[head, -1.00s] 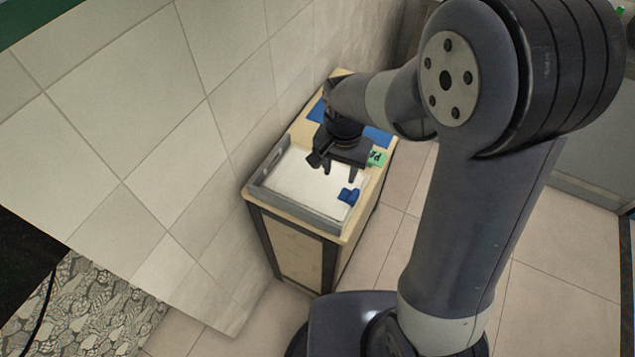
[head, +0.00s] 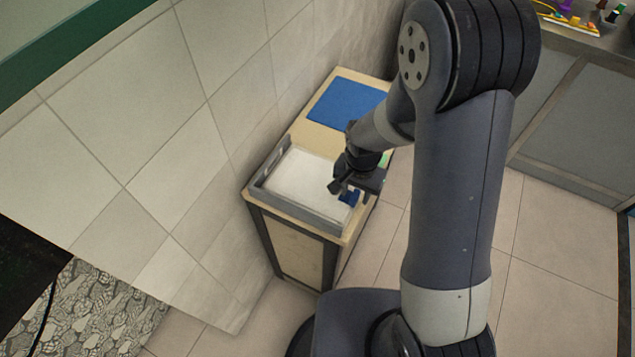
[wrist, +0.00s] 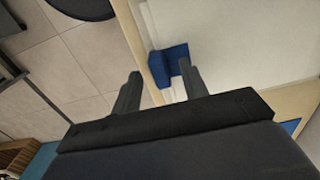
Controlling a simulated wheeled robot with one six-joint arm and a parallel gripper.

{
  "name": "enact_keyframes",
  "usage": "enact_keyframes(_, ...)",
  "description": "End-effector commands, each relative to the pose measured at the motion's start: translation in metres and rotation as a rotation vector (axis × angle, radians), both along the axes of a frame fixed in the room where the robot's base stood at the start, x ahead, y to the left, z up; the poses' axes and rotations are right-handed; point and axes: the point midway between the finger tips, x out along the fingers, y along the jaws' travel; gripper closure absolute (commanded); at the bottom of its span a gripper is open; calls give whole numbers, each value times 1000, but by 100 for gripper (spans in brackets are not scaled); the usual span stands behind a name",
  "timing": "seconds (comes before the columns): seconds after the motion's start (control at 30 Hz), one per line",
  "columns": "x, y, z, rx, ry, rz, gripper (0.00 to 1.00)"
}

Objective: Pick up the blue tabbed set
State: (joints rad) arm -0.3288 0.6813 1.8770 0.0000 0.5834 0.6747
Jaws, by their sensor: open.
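The blue tabbed set shows as a small blue piece (head: 350,197) at the right side of a grey tray (head: 297,212) with a white inside. In the wrist view the blue piece (wrist: 172,62) lies by the tray's edge, just beyond my fingertips. My gripper (head: 350,195) is over the right part of the tray, with its fingers apart. In the wrist view my gripper (wrist: 163,76) is empty, and its right finger partly overlaps the blue piece. I cannot tell the height between them.
The tray stands on a wooden cabinet (head: 290,250) against a tiled wall (head: 140,130). A blue mat (head: 345,105) lies behind the tray. A grey counter (head: 585,110) with small coloured items stands at the far right. Tiled floor (head: 540,250) is open right of the cabinet.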

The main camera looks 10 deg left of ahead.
Motion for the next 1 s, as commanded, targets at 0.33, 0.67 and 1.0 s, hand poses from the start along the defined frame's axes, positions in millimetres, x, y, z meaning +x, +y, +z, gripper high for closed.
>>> enact_keyframes(0.33,0,0,0,0,0,0,75)
enact_keyframes(0.67,0,0,0,0,0,0,100)
enact_keyframes(1.0,0,0,1,1,-1,0,100)
